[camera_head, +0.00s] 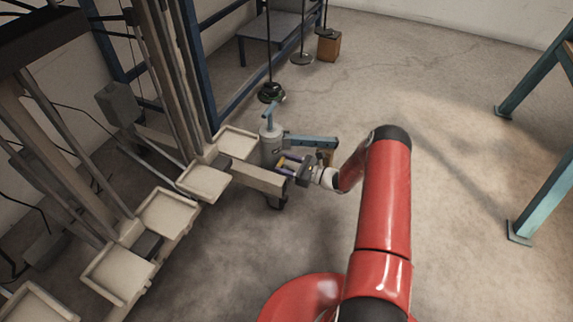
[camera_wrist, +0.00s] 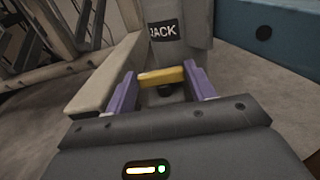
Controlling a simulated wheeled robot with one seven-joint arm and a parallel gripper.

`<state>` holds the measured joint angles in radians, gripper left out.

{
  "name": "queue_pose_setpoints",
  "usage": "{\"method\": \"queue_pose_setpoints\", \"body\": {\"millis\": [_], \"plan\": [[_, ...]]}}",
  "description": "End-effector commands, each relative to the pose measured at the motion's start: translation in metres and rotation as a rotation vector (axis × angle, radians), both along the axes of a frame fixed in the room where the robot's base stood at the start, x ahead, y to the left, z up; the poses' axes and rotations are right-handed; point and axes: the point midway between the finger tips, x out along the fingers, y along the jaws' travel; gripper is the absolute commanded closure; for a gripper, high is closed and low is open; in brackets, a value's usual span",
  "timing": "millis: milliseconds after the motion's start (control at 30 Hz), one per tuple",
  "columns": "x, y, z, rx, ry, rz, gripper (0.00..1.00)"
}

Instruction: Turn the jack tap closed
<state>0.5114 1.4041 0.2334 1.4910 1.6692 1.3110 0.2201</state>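The jack (camera_head: 270,148) is a grey cylinder with a blue-grey handle on top, on the floor left of my arm. Its "JACK" label (camera_wrist: 163,31) shows in the wrist view. The yellow tap (camera_wrist: 161,76) is a short bar lying nearly level across the picture, low on the jack's front; it also shows in the head view (camera_head: 281,161). My gripper (camera_wrist: 160,85) faces the jack, its purple fingers wide apart, one at each end of the tap. I cannot tell whether they touch it. A dark round spot shows behind the tap.
A blue-grey beam (camera_head: 310,141) extends right from beside the jack, above my gripper. A pale beam (camera_head: 258,179) runs close on the left. Cream trays (camera_head: 168,213) line the left side. Open concrete floor lies to the right, with a teal table leg (camera_head: 540,200).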

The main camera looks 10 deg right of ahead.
Motion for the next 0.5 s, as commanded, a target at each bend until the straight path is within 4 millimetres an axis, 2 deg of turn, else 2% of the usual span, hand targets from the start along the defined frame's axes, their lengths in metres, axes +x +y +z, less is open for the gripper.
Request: {"method": "queue_pose_setpoints", "body": {"millis": [33, 100, 500], "plan": [[0.0000, -0.0001, 0.0000, 0.000, 0.000, 0.000, 0.60], [0.0000, -0.0001, 0.0000, 0.000, 0.000, 0.000, 0.68], [-0.0022, 0.0015, 0.0008, 0.001, -0.001, -0.135, 0.68]]}}
